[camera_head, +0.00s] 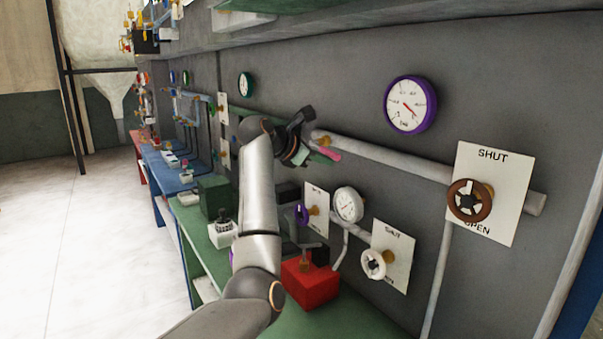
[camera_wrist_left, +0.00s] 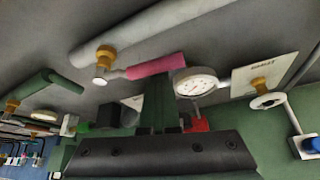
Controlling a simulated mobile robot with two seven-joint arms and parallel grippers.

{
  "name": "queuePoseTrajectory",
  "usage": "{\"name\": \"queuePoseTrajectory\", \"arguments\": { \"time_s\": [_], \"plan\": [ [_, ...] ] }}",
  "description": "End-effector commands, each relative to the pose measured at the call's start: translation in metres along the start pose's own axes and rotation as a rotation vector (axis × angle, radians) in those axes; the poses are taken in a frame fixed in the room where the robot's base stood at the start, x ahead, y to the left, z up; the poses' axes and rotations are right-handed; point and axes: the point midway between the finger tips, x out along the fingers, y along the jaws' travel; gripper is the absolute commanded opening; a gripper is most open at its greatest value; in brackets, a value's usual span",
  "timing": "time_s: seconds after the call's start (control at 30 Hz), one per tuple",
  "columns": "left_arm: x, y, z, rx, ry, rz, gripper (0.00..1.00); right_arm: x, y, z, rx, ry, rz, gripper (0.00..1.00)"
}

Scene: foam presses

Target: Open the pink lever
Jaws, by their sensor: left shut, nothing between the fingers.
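The pink lever (camera_head: 333,155) juts from a brass valve on the grey wall pipe. Only its end shows in the head view; my gripper hides part of it. In the left wrist view the pink lever (camera_wrist_left: 156,66) lies nearly level, joined by a grey stem to the brass fitting (camera_wrist_left: 104,56). My left gripper (camera_head: 318,151) is shut and empty, right beside the lever. In the left wrist view its closed green fingers (camera_wrist_left: 158,84) reach up to the lever's lower edge. I cannot tell whether they touch it.
A purple-rimmed gauge (camera_head: 410,104) and a brown wheel on a SHUT/OPEN plate (camera_head: 506,180) are on the wall to the right. Below are a white gauge (camera_head: 348,205), a white wheel (camera_head: 373,264) and a red box (camera_head: 311,287) on the green bench. The floor at left is clear.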

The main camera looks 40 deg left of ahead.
Motion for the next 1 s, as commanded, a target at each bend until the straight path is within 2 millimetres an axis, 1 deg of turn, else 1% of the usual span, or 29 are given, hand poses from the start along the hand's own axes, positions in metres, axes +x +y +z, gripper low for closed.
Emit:
{"name": "queuePoseTrajectory", "arguments": {
  "time_s": [0.03, 0.1, 0.4, 0.9, 1.0],
  "plan": [
    [-0.0021, 0.0018, 0.0047, -0.023, -0.007, -0.008, 0.0, -0.0001, 0.0, -0.0002, 0.0, 0.0, 0.0, 0.47],
    [-0.0035, 0.0026, 0.0069, -0.053, -0.007, -0.022, 0.0, -0.0001, 0.0, -0.0002, 0.0, 0.0, 0.0, 0.47],
    [-0.0062, 0.0043, 0.0116, -0.123, -0.007, -0.057, 0.0, -0.0001, 0.0, -0.0004, 0.0, 0.001, 0.0, 0.47],
    [-0.0081, 0.0063, 0.0142, -0.129, -0.012, -0.055, 0.0, -0.0002, 0.0, -0.0006, 0.0, 0.001, 0.0, 0.47],
    [-0.0055, 0.0055, 0.012, -0.129, -0.012, -0.056, 0.0, -0.0002, 0.0, -0.0007, 0.0, 0.001, 0.0, 0.47]
  ]
}}
